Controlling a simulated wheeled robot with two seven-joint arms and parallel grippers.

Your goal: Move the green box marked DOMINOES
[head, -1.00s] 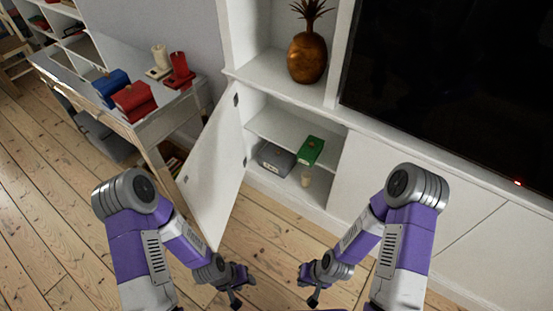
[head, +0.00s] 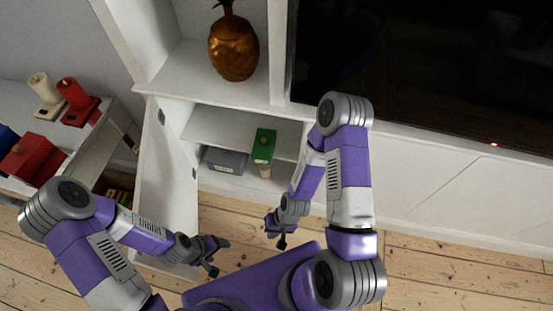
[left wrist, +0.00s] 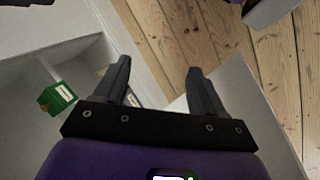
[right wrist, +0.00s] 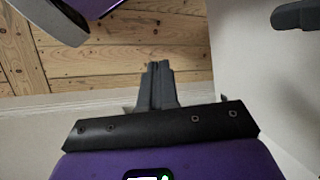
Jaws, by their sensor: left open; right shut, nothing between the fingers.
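The green box (head: 264,143) sits at the front edge of the shelf inside the open low cabinet, with a pale label on its front. The label is too small to read. The box also shows at the left of the left wrist view (left wrist: 55,99). My left gripper (head: 221,257) is open and empty, in front of the cabinet near its open door, apart from the box. My right gripper (head: 276,237) is shut and empty, in front of the cabinet and below the box in the picture. Its fingers are together in the right wrist view (right wrist: 159,68).
The open cabinet door (head: 168,185) stands out at the left. A grey box (head: 226,160) and a small beige cup (head: 265,172) are below the shelf. A golden pineapple (head: 234,48) stands above. Closed cabinet fronts (head: 430,185) run right. A desk with red objects is far left.

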